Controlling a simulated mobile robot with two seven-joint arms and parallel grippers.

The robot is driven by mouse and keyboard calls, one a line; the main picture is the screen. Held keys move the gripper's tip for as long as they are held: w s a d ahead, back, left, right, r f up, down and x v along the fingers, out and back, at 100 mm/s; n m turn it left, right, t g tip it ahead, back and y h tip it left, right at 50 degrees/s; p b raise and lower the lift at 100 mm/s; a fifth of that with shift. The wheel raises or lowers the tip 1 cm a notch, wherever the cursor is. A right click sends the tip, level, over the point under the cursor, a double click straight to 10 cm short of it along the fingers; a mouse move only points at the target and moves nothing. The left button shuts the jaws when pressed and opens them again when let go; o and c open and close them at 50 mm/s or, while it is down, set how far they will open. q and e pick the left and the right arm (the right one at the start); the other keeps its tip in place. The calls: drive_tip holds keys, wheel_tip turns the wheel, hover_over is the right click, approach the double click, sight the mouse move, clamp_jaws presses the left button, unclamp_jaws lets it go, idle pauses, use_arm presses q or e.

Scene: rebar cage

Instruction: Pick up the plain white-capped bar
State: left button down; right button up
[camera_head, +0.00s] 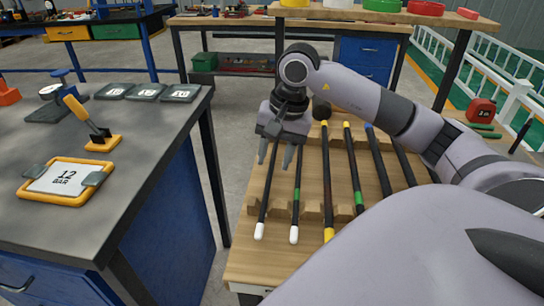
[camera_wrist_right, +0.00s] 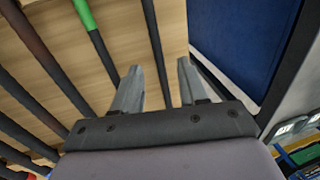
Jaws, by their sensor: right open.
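The plain white-capped bar (camera_head: 262,208) is dark, with a white cap at its near end, and is leftmost in the row on the wooden bench (camera_head: 247,262). My right gripper (camera_head: 275,155) is over the bar's far part, fingers pointing down, open and empty. In the right wrist view this bar (camera_wrist_right: 153,40) runs into the gap between the two fingertips (camera_wrist_right: 160,78). I cannot tell how far the tips are above it. A second white-capped bar (camera_head: 295,215) with a green band lies just right of it. My left gripper is not in view.
More bars with yellow or blue ends lie to the right, including a yellow-capped bar (camera_head: 328,215). Notched wooden rests (camera_head: 312,212) hold the row. A dark-topped table (camera_head: 150,195) with a yellow-framed "12 BAR" sign (camera_head: 62,181) stands left, across a floor gap.

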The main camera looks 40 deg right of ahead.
drive_tip(key=shift+w+a+f, duration=0.1)
drive_tip(key=shift+f, duration=0.4)
clamp_jaws()
drive_tip(key=shift+r, duration=0.1)
